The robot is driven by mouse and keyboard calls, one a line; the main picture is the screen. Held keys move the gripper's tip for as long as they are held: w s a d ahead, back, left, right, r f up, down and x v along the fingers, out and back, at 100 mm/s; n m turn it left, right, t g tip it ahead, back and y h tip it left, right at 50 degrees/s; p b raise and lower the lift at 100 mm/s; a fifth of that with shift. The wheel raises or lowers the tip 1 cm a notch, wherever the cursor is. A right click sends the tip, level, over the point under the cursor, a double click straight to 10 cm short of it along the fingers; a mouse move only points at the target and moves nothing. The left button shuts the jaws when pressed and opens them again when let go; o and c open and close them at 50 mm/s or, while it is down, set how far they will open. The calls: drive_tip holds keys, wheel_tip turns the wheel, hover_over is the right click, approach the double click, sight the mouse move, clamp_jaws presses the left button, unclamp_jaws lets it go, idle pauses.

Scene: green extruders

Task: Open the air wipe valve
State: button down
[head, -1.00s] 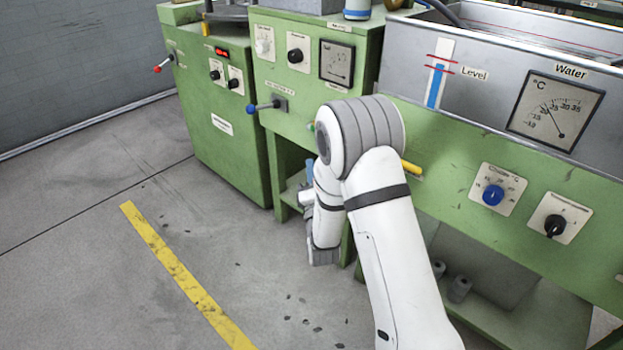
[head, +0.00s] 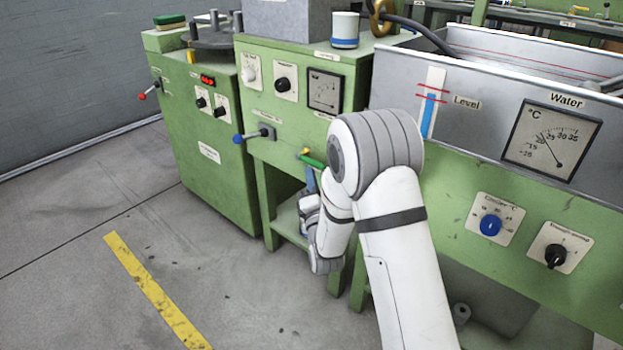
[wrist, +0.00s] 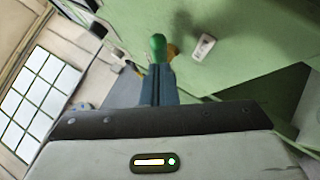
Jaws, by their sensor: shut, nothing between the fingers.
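A small valve with a green handle (head: 314,161) sits on the green machine's front, just left of my arm's elbow in the head view. A yellowish tip shows at its left end. In the wrist view the green handle (wrist: 157,44) is seen nearly end-on, with a brass-coloured part (wrist: 172,51) beside it. My gripper (wrist: 157,72) has its blue fingers shut together, with their tips right at the handle; I cannot tell if they touch. In the head view my gripper (head: 310,179) shows just below the handle, partly hidden by my arm. The valve's label is not readable.
A blue-knobbed lever (head: 238,138) sticks out left of the valve. The water tank (head: 480,100) with its gauge stands at the right. A blue dial (head: 490,225) and a black dial (head: 556,256) are below it. The floor (head: 80,250) at left is clear.

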drive_tip(key=shift+r+n+g+p, duration=0.35)
drive_tip(key=shift+n+g+p, duration=0.25)
drive_tip(key=shift+d+r+n+g+p, duration=0.1)
drive_tip(key=shift+r+n+g+p, duration=0.1)
drive_tip(key=shift+n+g+p, duration=0.25)
